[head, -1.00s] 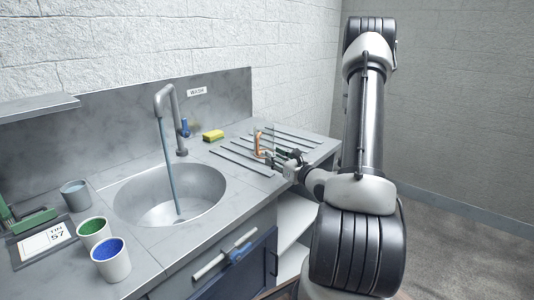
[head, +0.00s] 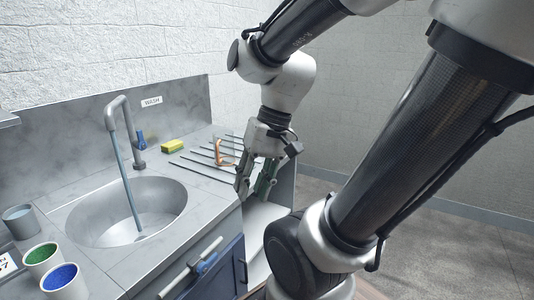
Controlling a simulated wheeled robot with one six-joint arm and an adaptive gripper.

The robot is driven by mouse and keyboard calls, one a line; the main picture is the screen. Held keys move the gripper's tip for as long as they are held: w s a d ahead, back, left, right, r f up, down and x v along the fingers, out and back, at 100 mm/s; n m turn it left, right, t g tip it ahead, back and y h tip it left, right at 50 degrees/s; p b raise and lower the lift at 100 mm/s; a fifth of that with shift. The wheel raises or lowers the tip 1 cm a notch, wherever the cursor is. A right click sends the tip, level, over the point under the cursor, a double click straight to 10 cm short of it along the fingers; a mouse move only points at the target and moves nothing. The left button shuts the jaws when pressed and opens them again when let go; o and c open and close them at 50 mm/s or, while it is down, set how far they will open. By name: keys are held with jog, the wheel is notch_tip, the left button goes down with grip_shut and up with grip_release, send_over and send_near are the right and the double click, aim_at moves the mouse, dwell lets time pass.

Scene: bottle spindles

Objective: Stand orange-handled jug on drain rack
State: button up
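The jug (head: 219,149) looks clear, with an orange handle (head: 231,146). It stands on the drain rack (head: 196,162), a set of dark parallel bars on the counter right of the sink, and appears upright. Its clear body is hard to make out. My gripper (head: 256,194) points down at the right front edge of the counter, to the right of the jug and nearer the camera. Its two fingers are spread with nothing seen between them. The gripper appears apart from the jug.
Cups with green (head: 42,255) and blue (head: 62,277) contents and a grey cup (head: 20,220) stand at the far left.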

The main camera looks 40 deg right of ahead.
jog(key=w+d+r+n+t+h, duration=0.1)
jog(key=d+r+n+t+h, duration=0.2)
jog(key=d+r, duration=0.2)
jog(key=shift+r, duration=0.2)
jog(key=shift+w, duration=0.1)
dwell(0.8)
